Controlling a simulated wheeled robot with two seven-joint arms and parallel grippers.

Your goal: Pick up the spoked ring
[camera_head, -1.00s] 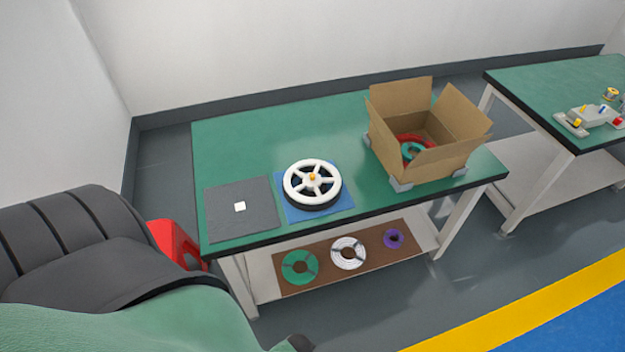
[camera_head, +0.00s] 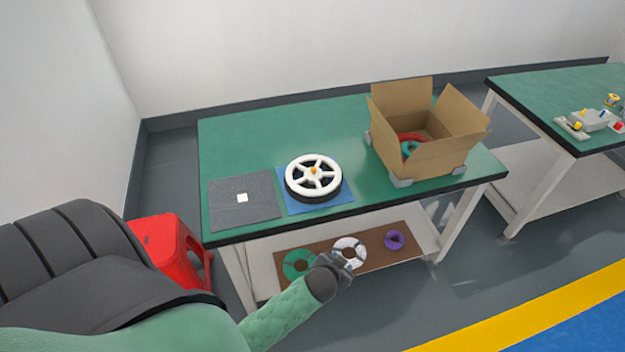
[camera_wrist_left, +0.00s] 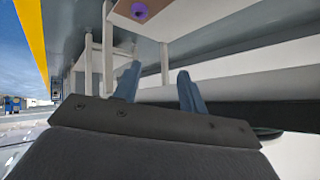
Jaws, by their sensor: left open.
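The white spoked ring (camera_head: 320,173) lies flat on a black round base on the blue mat (camera_head: 338,199), on the near side of the green table. The ring is not recognisable in that view. My right gripper is not in view.
A grey mat with a white square (camera_head: 243,210) lies left of the ring. An open cardboard box (camera_head: 435,160) stands at the right. The lower shelf holds green, white and purple rings (camera_head: 394,239). A red stool (camera_head: 165,255) stands left. The table's back left is clear.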

